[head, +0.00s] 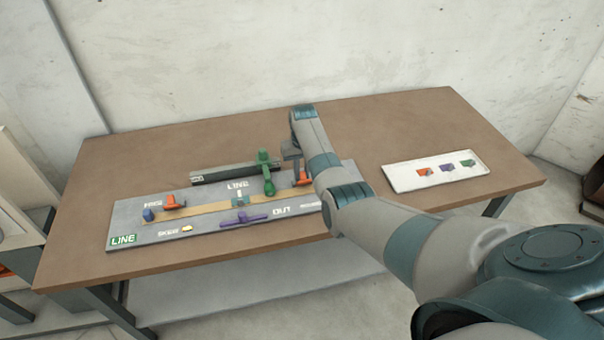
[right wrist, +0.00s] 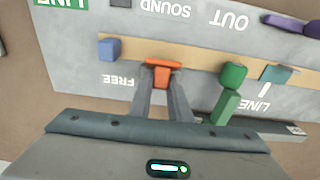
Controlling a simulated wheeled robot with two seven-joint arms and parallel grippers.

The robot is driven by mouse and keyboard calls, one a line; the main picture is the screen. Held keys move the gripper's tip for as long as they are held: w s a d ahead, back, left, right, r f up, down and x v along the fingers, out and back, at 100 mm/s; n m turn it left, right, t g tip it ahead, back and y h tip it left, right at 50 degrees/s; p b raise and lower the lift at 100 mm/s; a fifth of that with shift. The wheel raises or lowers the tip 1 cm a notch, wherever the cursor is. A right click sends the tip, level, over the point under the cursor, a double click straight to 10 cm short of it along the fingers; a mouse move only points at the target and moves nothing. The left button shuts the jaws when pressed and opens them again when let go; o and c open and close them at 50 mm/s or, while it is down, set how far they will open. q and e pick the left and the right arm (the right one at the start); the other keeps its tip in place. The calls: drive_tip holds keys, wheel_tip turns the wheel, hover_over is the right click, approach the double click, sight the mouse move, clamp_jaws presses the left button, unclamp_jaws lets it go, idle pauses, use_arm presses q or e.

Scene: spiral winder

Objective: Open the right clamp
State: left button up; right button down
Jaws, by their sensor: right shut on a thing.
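The right orange clamp (head: 302,179) stands near the right end of the tan strip on the grey board (head: 128,222). My right gripper (head: 296,165) reaches down to it from above. In the right wrist view, the right gripper's fingers (right wrist: 163,78) close on the sides of the orange clamp's handle (right wrist: 163,66). A blue block (right wrist: 109,48) sits beside it at the strip's end, near an upside-down FREE label. A second orange clamp (head: 173,202) stands at the board's left end. My left gripper is not in view. My arm hides the board's right end in the head view.
A green lever piece (head: 268,180) stands beside the right clamp, close to my fingers. A teal piece (head: 240,201) and a purple handle (head: 242,218) lie farther left. A dark bar (head: 225,174) lies behind the board. A white tray (head: 400,180) with small coloured parts is at right.

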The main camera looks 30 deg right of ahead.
sight(302, 173)
idle(0.3)
drive_tip(key=c, duration=1.6)
unclamp_jaws()
drive_tip(key=shift+c, duration=0.2)
drive_tip(key=shift+r, duration=0.1)
wheel_tip(302, 173, up, 17)
drive_tip(key=s, duration=0.1)
drive_tip(key=shift+a, duration=0.2)
drive_tip(key=shift+s, duration=0.15)
